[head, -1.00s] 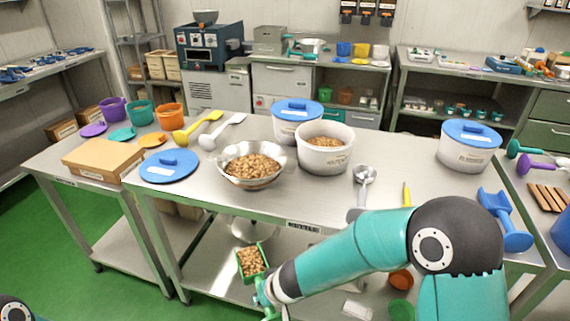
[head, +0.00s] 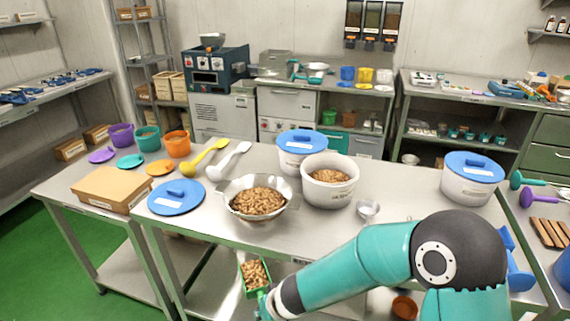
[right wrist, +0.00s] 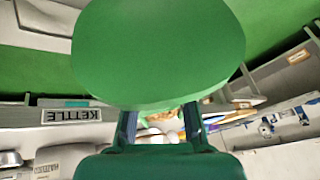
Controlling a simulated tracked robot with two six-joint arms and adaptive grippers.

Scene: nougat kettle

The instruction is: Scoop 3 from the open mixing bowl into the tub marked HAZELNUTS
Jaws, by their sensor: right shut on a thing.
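A steel mixing bowl (head: 231,192) full of brown nuts stands open on the table. Behind it to the right is an open white tub (head: 328,196) holding nuts; its label is too small to read. My right gripper (head: 265,300) is shut on a green scoop (head: 245,282) heaped with nuts, low in front of the table's front edge and below the bowl. In the right wrist view the scoop (right wrist: 158,50) fills the upper middle and hides most of its load; the jaws (right wrist: 160,128) are below it. My left gripper is out of view.
Two tubs with blue lids (head: 300,141) (head: 472,165) stand behind and at right. A blue lid (head: 176,199), yellow scoop (head: 205,157) and white scoop (head: 229,160) lie left of the bowl. My right arm covers the table's front right. A KETTLE label (right wrist: 72,116) shows close by.

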